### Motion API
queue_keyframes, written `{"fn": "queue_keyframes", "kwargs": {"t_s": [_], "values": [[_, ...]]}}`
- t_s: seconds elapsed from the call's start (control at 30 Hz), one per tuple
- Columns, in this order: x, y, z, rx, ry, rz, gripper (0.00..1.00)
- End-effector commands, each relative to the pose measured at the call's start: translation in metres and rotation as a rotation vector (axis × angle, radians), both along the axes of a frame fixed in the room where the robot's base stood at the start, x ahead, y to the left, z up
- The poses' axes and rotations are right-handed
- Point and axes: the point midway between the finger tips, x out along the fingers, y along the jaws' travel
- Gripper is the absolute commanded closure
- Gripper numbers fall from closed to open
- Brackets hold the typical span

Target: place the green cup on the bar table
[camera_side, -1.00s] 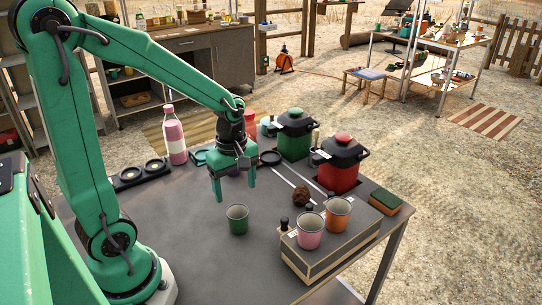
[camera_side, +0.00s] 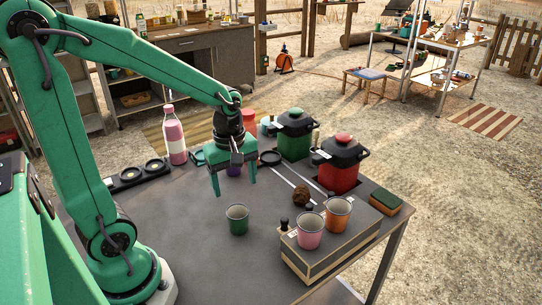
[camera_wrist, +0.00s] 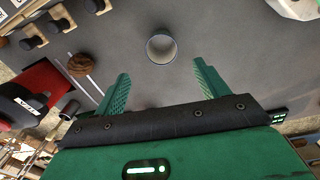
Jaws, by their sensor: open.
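The green cup (camera_side: 237,221) stands upright on the grey table (camera_side: 190,260), in front of my gripper. In the wrist view the cup (camera_wrist: 161,48) is seen from above and looks empty. It lies ahead of the fingertips, centred between their lines. My gripper (camera_side: 233,186) is open and empty, pointing down above the table, behind the cup and apart from it. Both green fingers also show in the wrist view (camera_wrist: 160,72). I cannot tell whether this grey table is the bar table.
A pink cup (camera_side: 310,231) and an orange cup (camera_side: 338,213) stand on a low box (camera_side: 300,263) to the right. A brown ball (camera_side: 301,196), red pot (camera_side: 338,174), green pot (camera_side: 294,138) and pink bottle (camera_side: 174,138) stand farther back. The table's front left is clear.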

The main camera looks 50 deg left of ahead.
Motion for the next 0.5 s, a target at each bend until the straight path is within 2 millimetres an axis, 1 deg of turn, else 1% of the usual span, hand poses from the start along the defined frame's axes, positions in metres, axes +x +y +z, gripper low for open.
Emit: {"fn": "queue_keyframes", "kwargs": {"t_s": [0.17, 0.5], "values": [[-0.007, -0.008, 0.023, 0.025, -0.074, -0.225, 0.27], [-0.031, -0.028, 0.07, 0.147, -0.236, -0.799, 0.27]]}}
